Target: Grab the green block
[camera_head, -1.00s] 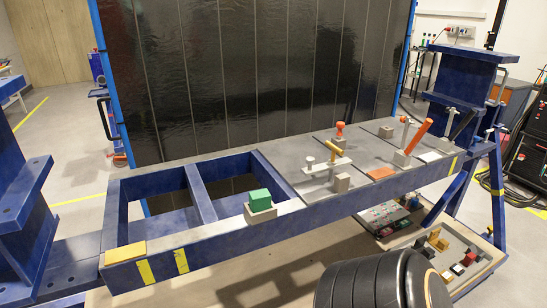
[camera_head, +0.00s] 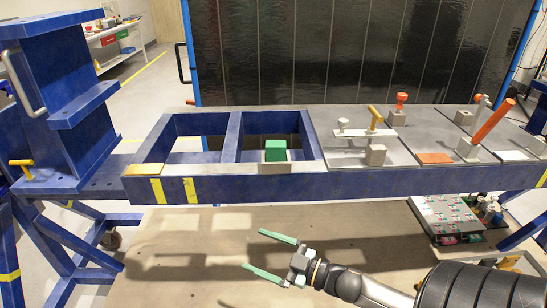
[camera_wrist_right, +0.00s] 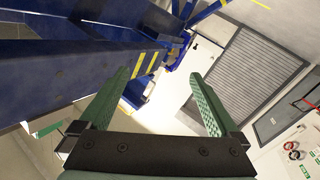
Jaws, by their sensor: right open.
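In the right wrist view the two green fingers (camera_wrist_right: 158,95) are also spread wide and empty. The green block does not show in the right wrist view. My left gripper is in neither current view.
The jig's blue beam (camera_wrist_right: 110,70) lies close to the left finger in the right wrist view. Clamps with an orange handle (camera_head: 493,120) and a yellow handle (camera_head: 375,117) stand right of the block. A board with small parts (camera_head: 452,216) lies below.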

